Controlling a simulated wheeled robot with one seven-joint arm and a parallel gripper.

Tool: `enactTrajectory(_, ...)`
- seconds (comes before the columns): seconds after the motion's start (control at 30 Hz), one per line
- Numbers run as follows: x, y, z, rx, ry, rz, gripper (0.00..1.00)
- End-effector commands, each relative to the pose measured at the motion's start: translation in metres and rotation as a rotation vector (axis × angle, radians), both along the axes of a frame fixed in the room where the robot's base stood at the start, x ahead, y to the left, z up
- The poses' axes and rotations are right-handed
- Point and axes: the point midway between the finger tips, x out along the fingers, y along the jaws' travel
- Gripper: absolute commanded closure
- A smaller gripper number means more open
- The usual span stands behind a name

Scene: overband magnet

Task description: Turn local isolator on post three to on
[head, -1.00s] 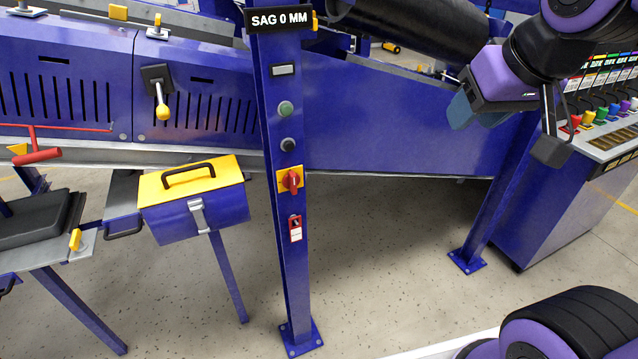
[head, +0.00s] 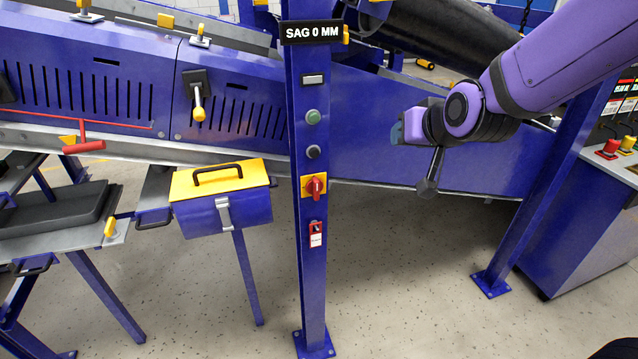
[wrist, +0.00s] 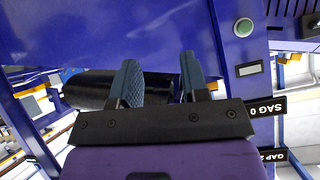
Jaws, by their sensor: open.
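The local isolator (head: 314,186) is a red rotary handle on a yellow plate, on the front of a blue post (head: 310,265) that carries a "SAG 0 MM" sign. I cannot read a post number. A red tag (head: 316,234) hangs just below the isolator. My gripper (head: 398,130) is to the right of the post and above the isolator's height, apart from both. In the wrist view my gripper (wrist: 160,82) has its two fingers apart with nothing between them. The isolator is not visible in the wrist view.
A green button (head: 313,117) and a dark button (head: 313,152) sit above the isolator. A blue box with a yellow lid (head: 222,205) stands close left of the post. Another blue post (head: 525,190) stands right. The floor between the posts is clear.

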Motion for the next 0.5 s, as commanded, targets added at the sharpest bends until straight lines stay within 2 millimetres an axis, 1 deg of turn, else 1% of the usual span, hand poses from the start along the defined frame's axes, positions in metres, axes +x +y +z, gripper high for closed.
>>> enactTrajectory(0.03,0.008,0.01,-0.013,0.002,-0.017,0.004,0.58)
enactTrajectory(0.2,0.032,0.039,-0.045,0.016,-0.117,0.001,0.58)
enactTrajectory(0.33,0.043,0.06,-0.071,0.02,-0.197,0.001,0.58)
enactTrajectory(0.5,0.048,0.086,-0.105,0.015,-0.308,0.008,0.58)
